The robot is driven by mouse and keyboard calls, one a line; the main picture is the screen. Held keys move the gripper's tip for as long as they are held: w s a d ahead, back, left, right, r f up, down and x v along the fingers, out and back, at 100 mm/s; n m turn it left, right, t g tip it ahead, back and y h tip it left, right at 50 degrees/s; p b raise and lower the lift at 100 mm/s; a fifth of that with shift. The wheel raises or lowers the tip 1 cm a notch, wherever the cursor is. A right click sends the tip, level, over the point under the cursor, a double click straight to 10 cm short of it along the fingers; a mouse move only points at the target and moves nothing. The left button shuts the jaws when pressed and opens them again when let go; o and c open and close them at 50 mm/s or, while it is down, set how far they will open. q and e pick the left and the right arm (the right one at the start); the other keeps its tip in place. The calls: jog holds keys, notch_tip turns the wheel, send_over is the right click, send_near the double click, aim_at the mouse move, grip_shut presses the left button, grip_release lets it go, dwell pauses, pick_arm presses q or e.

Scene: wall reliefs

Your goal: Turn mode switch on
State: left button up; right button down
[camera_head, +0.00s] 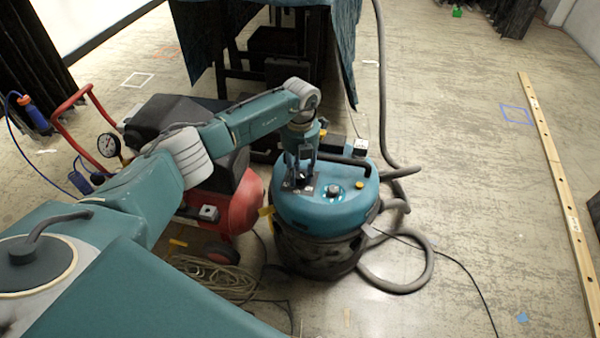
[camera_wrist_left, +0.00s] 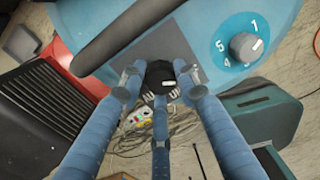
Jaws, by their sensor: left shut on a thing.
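The mode switch (camera_wrist_left: 160,78) is a black round knob with a white mark, on a dark plate on top of the teal vacuum (camera_head: 325,208). In the wrist view the white mark lies roughly sideways across the knob. My left gripper (camera_head: 300,178) reaches down onto the vacuum's lid from above. In the wrist view its blue fingers close around the knob. The lettering on the plate by the knob is partly hidden by the fingers. A grey dial (camera_wrist_left: 245,46) with numbers on a blue disc sits beside it on the lid. My right gripper is not in view.
A black handle (camera_head: 345,166) arches over the lid near the gripper. A grey hose (camera_head: 400,285) loops on the floor at the right. A red compressor (camera_head: 238,208) stands close at the left. A draped table (camera_head: 190,40) is behind. The floor at the right is mostly clear.

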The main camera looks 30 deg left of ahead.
pick_arm(q)
jog(key=shift+w+r+m, duration=0.1)
jog(key=shift+w+m, duration=0.05)
jog(key=shift+m, duration=0.15)
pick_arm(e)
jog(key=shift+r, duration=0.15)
pick_arm(q)
jog(key=shift+m, duration=0.4)
jog(key=shift+w+m, duration=0.1)
jog(key=shift+m, duration=0.6)
jog(key=m+b, duration=0.1)
jog(key=m, duration=0.1)
jog(key=shift+m, duration=0.3)
jog(key=m, duration=0.3)
jog(key=shift+d, duration=0.15)
jog(key=shift+d+m+b, duration=0.1)
jog(key=shift+m+b, duration=0.4)
jog(key=shift+m, duration=1.3)
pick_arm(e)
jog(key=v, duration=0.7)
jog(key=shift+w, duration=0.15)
